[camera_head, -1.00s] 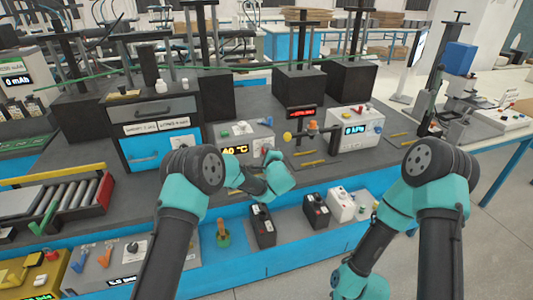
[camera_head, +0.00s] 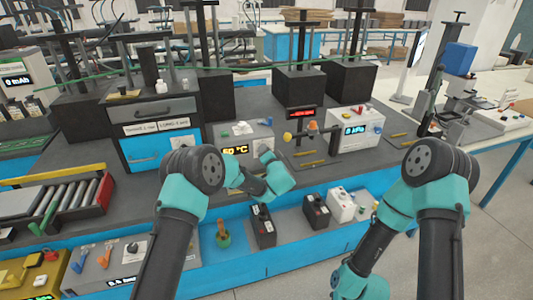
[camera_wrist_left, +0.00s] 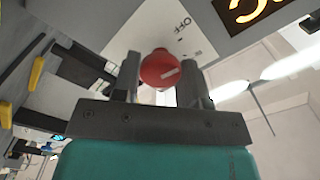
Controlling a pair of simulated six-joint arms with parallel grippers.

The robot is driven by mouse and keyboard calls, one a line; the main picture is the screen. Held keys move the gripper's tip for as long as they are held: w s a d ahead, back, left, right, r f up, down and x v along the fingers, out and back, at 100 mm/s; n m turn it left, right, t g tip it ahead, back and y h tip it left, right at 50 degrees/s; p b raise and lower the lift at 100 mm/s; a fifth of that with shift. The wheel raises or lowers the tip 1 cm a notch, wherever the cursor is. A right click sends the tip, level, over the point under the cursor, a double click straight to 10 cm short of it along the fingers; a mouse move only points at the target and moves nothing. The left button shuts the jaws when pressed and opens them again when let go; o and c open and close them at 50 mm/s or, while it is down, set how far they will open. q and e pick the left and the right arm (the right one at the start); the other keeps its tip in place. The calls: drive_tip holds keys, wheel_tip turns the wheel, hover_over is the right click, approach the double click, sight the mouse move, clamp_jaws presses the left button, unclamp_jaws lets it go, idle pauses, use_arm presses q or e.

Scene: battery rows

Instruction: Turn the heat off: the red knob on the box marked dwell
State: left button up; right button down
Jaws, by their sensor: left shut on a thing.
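The red knob (camera_wrist_left: 157,66) shows in the left wrist view on the pale face of a grey box (camera_wrist_left: 203,40). The word OFF is printed on that face, and a light pointer line runs across the knob. My left gripper (camera_wrist_left: 162,78) has one finger on each side of the knob and is shut on it. In the head view the gripper (camera_head: 266,156) is at the right part of the box (camera_head: 262,134) with a lit °C display (camera_head: 235,150); the knob is mostly hidden there. I cannot read a dwell marking. My right gripper is out of view.
A blue-fronted drawer unit (camera_head: 150,147) stands left of the box. A white box with a blue display (camera_head: 361,131) and a small stand with an orange knob (camera_head: 312,126) are to the right. Black and white batteries (camera_head: 316,211) stand on the lower shelf.

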use_arm(q)
drive_tip(key=shift+n, duration=0.9)
drive_tip(key=o, duration=0.9)
drive_tip(key=shift+s, duration=0.15)
drive_tip(key=v, duration=1.7)
drive_tip(key=shift+d, duration=0.15)
